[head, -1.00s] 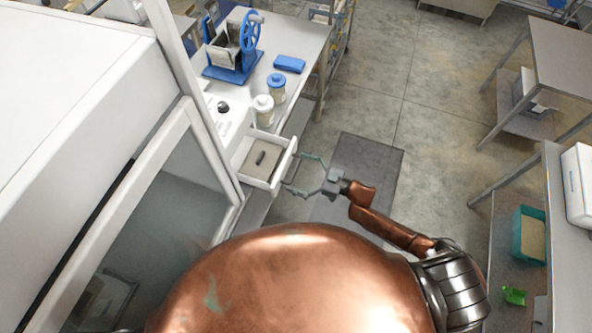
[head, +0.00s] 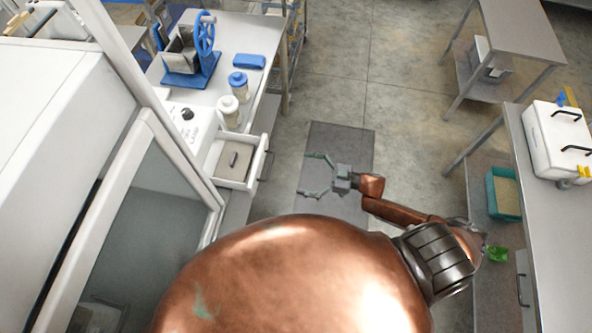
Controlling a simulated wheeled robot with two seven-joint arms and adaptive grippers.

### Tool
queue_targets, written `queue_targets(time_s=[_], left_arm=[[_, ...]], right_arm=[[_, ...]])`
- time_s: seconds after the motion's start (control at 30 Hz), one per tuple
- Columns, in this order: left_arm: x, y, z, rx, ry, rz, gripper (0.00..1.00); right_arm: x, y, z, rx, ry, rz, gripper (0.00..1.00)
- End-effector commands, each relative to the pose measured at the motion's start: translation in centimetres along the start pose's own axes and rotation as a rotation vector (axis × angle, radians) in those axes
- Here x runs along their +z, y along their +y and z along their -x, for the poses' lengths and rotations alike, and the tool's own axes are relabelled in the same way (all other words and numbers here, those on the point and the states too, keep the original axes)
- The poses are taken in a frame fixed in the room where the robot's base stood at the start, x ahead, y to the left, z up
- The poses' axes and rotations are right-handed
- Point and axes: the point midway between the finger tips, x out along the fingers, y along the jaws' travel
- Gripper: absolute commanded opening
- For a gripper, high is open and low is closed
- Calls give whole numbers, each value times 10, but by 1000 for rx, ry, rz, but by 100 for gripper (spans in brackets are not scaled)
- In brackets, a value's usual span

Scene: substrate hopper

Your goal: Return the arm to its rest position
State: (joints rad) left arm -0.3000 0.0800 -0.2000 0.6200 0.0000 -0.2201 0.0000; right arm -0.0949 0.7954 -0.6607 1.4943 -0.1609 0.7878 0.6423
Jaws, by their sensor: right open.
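My right gripper (head: 318,176) is open and empty, over the dark floor mat. Its copper arm comes in from the lower right. The gripper is apart from the open white drawer (head: 256,163), to the drawer's right. In the drawer lies a grey-beige lid or panel with a dark handle (head: 234,159). My left gripper does not show.
A white cabinet with a glass front (head: 122,215) stands close on the left. A steel table (head: 555,215) with a white case (head: 555,140) stands right. Floor between is clear.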

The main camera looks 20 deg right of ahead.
Motion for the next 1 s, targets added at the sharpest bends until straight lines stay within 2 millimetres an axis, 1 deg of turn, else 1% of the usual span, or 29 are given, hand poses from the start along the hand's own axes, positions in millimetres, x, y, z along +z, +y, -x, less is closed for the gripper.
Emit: queue_targets(time_s=[0.5, 0.57, 0.63, 0.67, 0.77, 0.8, 0.87, 0.9, 0.97, 1.0], left_arm=[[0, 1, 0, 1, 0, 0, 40], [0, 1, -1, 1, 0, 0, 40], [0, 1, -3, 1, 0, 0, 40], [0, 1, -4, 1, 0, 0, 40], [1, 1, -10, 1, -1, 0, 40], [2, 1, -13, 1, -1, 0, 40], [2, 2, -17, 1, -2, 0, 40], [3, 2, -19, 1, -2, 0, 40], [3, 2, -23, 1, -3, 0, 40], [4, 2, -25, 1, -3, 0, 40]], right_arm=[[1, 0, 0, 2, -1, 0, 100], [6, 3, 1, 14, -8, 0, 100], [21, 11, 4, 52, -29, 1, 100], [31, 17, 6, 78, -43, 2, 100], [79, 41, 20, 198, -120, 2, 100], [104, 51, 29, 255, -162, 0, 100], [143, 63, 46, 341, -233, -8, 100], [170, 69, 59, 394, -283, -16, 100], [209, 73, 80, 467, -359, -33, 100], [234, 72, 95, 511, -412, -47, 100]])
